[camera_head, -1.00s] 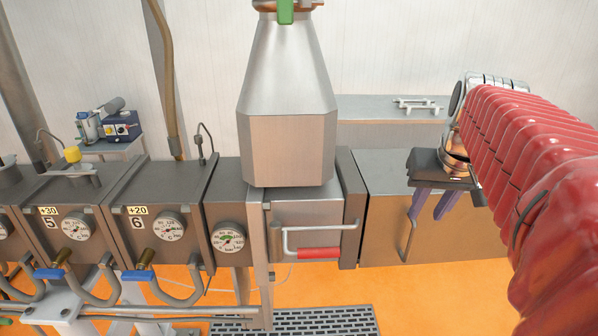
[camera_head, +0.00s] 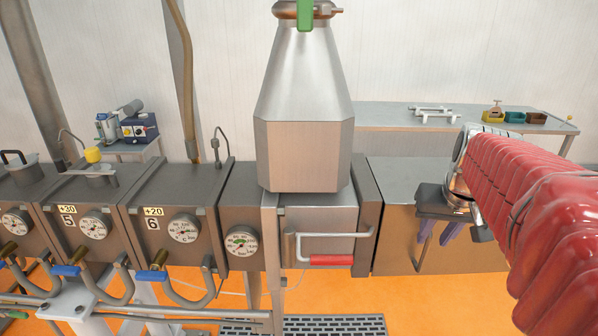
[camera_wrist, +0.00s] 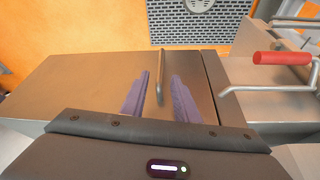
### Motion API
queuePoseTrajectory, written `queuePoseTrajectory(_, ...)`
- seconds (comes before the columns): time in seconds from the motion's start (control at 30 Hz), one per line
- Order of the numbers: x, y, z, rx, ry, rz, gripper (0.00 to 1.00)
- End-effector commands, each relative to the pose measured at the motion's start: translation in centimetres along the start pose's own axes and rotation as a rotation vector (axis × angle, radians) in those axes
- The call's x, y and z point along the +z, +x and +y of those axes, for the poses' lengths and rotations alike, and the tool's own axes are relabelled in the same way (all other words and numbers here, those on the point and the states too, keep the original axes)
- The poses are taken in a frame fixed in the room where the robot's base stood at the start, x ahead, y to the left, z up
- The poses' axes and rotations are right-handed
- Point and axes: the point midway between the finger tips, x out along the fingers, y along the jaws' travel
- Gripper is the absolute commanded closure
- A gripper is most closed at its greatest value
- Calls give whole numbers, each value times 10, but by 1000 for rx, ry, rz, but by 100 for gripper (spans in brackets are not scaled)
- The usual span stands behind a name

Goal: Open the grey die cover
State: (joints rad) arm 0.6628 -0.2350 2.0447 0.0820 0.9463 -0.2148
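A metal box (camera_head: 395,245) with a bar handle (camera_head: 424,256) stands right of the tapered steel hopper; it looks like the grey die cover. In the wrist view, its flat grey-brown face (camera_wrist: 85,85) fills the left and middle, and the handle (camera_wrist: 161,58) stands out from it. My gripper (camera_head: 438,236) hangs by the upper part of the handle in the head view. In the wrist view, my gripper (camera_wrist: 161,80) is open, with the handle between its two purple fingers. I see no contact with either finger. The handle's near end is hard to make out.
A red-gripped bent lever (camera_head: 331,259) sits left of the box under the hopper (camera_head: 305,110); it also shows in the wrist view (camera_wrist: 283,58). Gauged barrel blocks (camera_head: 165,205) line the left. A bench (camera_head: 385,116) with small bins stands behind. A floor grate (camera_head: 335,325) lies below.

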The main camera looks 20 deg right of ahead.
Motion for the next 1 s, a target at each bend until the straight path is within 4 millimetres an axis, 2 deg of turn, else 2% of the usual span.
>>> queuePoseTrajectory(0.2,1,35,0,-1,0,-3,72)
queuePoseTrajectory(0.4,0,59,0,-1,-1,-2,72)
queuePoseTrajectory(0.57,0,67,0,0,-1,1,72)
queuePoseTrajectory(0.83,0,68,0,0,0,1,72)
queuePoseTrajectory(1.0,0,68,0,0,0,1,84)
